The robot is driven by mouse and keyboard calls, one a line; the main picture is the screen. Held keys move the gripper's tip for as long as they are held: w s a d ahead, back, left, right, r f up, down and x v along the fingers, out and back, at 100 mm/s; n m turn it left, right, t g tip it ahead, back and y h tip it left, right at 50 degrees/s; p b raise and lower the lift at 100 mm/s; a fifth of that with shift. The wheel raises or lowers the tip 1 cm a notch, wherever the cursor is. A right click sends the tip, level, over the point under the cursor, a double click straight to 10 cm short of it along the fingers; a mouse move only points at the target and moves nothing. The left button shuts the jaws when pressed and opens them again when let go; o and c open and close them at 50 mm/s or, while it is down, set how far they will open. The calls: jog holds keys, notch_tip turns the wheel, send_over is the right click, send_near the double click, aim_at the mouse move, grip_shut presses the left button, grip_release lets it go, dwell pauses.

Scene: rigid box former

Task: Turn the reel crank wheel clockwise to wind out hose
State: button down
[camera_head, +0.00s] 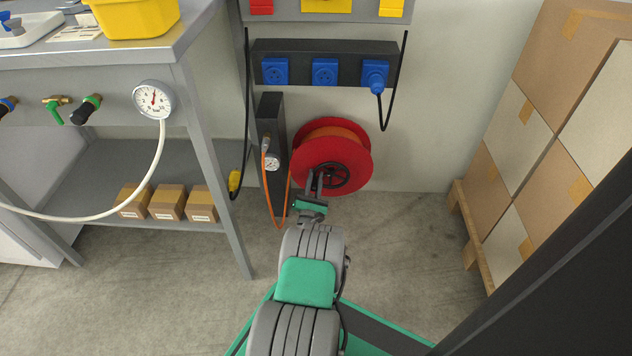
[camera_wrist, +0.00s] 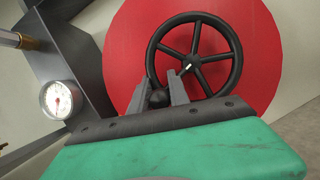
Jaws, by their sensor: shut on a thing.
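The hose reel (camera_head: 352,148) is a red disc with orange hose wound on it, mounted low on the wall. Its black crank wheel (camera_head: 335,176) has several spokes and sits at the centre of the red face; it also shows in the wrist view (camera_wrist: 218,84). My gripper (camera_head: 315,178) reaches the left side of the wheel. In the wrist view, my gripper's fingers (camera_wrist: 168,90) are shut on a black knob (camera_wrist: 158,98) at the wheel's lower left rim. The fingers partly cover the knob.
A dark post with a gauge (camera_head: 271,161) stands just left of the reel, with the orange hose (camera_head: 267,190) hanging beside it. A grey workbench (camera_head: 212,143) is at left. Stacked cartons (camera_head: 510,135) on a pallet stand at right. Floor between is clear.

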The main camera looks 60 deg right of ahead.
jog(key=m+g, duration=0.1)
jog(key=r+m+g, duration=0.1)
jog(key=m, duration=0.3)
jog(key=shift+s+r+g, duration=0.15)
jog(key=shift+r+g, duration=0.15)
jog(key=shift+g, duration=0.1)
jog(key=m, duration=0.1)
jog(key=m+g, duration=0.1)
jog(key=m, duration=0.1)
jog(key=shift+s+r, duration=0.2)
jog(key=shift+r, duration=0.2)
jog(key=shift+m+g+y, duration=0.3)
jog(key=shift+m, duration=0.3)
jog(key=shift+a+f, duration=0.1)
jog(key=shift+a, duration=0.05)
jog(key=c, duration=1.5)
grip_release()
jog(key=shift+o, duration=0.8)
jog(key=shift+r, duration=0.2)
